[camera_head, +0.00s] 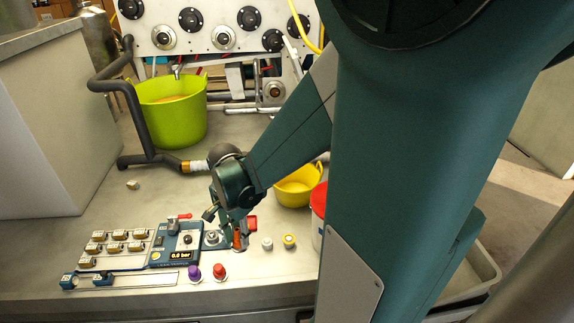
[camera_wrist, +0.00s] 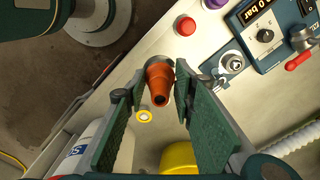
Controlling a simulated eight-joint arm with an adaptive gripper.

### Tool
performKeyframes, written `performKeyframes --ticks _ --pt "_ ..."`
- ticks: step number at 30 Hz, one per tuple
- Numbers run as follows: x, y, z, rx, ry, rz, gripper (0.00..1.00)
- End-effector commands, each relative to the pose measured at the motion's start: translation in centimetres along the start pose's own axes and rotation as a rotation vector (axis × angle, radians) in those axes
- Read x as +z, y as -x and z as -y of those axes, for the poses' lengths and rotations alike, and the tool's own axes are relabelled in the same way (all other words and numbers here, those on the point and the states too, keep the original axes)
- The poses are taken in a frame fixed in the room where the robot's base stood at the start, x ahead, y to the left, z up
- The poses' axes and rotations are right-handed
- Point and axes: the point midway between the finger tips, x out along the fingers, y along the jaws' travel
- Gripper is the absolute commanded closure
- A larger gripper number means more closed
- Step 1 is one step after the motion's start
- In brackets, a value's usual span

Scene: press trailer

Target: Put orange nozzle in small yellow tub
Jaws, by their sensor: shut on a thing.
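The orange nozzle (camera_wrist: 160,80) is between the two green fingers of my gripper (camera_wrist: 158,86) in the wrist view, its open end facing the camera. My gripper is shut on it. In the head view my gripper (camera_head: 236,238) is low over the bench front, right of the blue panel, with part of the nozzle (camera_head: 238,241) showing. A grey round piece lies behind the nozzle; I cannot tell whether they touch. The small yellow tub (camera_head: 296,190) stands on the bench behind and right of my gripper, partly hidden by my arm. Its edge also shows in the wrist view (camera_wrist: 178,158).
Purple (camera_head: 193,272), red (camera_head: 219,271), white (camera_head: 267,243) and yellow (camera_head: 289,240) caps stand near the gripper. The blue panel (camera_head: 182,243) is to the left. A red-topped white container (camera_head: 318,205) is beside the tub. A green bucket (camera_head: 172,115) stands behind.

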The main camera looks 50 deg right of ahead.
Motion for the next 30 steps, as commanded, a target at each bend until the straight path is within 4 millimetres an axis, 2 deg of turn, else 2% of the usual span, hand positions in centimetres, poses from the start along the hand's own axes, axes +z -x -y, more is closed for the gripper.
performKeyframes --ticks 8,14,20,30 --pt "-2.4 0.4 1.7 0.0 -0.002 0.0 0.87" --pt "-4.8 0.8 3.3 0.0 -0.003 0.0 0.87" --pt "-9.0 1.2 5.5 0.0 -0.004 0.0 0.87" --pt "-17.8 1.6 8.8 0.0 -0.004 0.0 0.87"
